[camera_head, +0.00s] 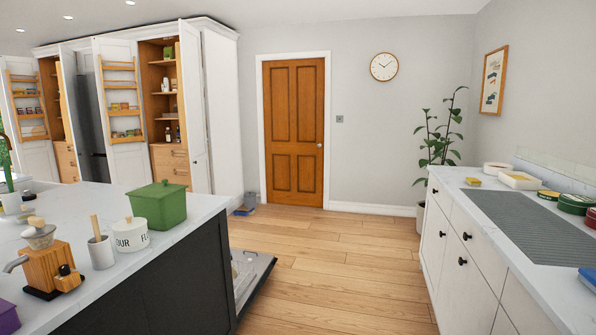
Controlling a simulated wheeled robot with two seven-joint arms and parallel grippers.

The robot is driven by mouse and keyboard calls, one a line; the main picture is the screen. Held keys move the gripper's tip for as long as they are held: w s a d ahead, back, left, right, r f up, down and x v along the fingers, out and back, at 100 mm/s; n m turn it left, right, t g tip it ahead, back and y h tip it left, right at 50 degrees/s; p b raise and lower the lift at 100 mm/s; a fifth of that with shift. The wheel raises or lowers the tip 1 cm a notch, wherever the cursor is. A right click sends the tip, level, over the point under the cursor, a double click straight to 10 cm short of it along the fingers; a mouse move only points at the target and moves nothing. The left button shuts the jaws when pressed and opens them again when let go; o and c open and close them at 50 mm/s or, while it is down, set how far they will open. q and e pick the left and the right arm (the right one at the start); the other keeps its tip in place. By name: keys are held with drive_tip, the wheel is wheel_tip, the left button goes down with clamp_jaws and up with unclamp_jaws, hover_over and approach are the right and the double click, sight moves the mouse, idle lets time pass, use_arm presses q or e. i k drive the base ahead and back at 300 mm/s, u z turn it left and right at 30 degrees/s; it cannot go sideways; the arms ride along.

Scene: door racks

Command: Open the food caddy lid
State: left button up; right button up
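A green lidded box (160,206), which looks like the food caddy, stands near the far right corner of the white island worktop (95,195) on the left. Its green lid (160,190) sits closed on top, with a small raised part in the middle. Neither of my grippers shows in the head view, so nothing is seen touching the box.
A white flour tin (130,235), a grey pot (101,252) and a wooden grinder (52,264) stand in front of the box. An open dishwasher door (256,282) juts into the aisle. The wooden floor (330,270) is clear towards the brown door (293,130).

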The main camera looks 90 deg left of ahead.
sight(155, 191)
drive_tip(key=u, duration=2.2)
drive_tip(key=i, duration=2.1)
drive_tip(key=u, duration=1.85)
